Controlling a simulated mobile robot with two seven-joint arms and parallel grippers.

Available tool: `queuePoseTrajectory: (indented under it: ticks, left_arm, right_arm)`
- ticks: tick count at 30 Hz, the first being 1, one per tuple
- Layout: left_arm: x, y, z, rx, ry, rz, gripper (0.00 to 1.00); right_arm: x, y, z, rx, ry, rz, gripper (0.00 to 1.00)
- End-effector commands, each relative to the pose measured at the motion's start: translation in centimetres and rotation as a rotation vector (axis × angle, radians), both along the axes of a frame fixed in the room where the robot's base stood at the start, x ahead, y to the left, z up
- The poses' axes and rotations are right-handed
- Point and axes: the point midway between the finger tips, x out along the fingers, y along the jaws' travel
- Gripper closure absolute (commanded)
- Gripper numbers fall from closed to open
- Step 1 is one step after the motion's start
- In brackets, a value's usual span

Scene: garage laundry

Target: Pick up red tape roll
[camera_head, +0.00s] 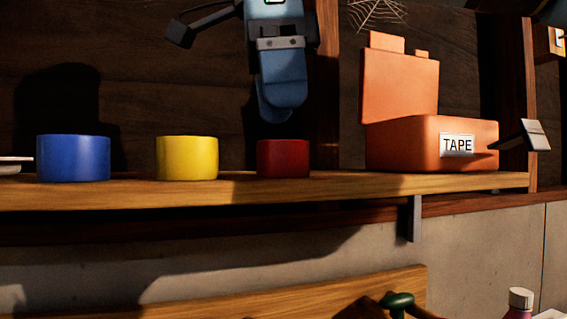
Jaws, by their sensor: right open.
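The red tape roll (283,159) lies flat on a wooden shelf (330,187), right of a yellow roll (188,158) and a blue roll (73,158). It is in shadow. My right gripper (281,103) hangs from the top of the view with its blue fingers pointing down. Its tips show just above the red roll, apart from it in the picture. It is seen nearly side-on, so one finger largely hides the other; it is open and holds nothing. My left gripper is not in view.
An orange box (405,150) labelled TAPE, its lid raised, stands on the shelf to the right. A grey-tipped dark part (535,134) shows beside it. Below are a wooden board (300,300) and a bottle (520,302). The shelf is clear between the rolls.

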Motion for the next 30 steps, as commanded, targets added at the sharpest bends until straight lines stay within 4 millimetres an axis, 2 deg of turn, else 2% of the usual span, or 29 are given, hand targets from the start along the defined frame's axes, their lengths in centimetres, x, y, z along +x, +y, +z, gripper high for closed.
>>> queuePoseTrajectory:
  ticks: [2, 7, 12, 20, 27, 30]
  left_arm:
    - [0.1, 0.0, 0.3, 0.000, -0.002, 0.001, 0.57]
    - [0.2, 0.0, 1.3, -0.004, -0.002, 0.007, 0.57]
    - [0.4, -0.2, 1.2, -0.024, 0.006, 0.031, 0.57]
    - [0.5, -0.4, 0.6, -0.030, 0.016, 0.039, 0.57]
    - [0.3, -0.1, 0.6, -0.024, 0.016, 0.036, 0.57]
    - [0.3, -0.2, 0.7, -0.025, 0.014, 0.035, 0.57]
  right_arm:
    - [0.0, -0.1, -0.4, -0.002, 0.000, 0.000, 0.15]
    - [0.2, -0.3, -2.7, -0.004, 0.001, 0.000, 0.15]
    - [0.2, -0.5, -4.8, -0.002, 0.001, 0.001, 0.15]
    - [0.2, -0.5, -5.3, 0.000, 0.001, 0.001, 0.15]
    - [0.2, -0.4, -5.3, 0.000, 0.001, 0.001, 0.68]
    - [0.2, -0.4, -5.3, 0.000, 0.001, 0.001, 0.68]
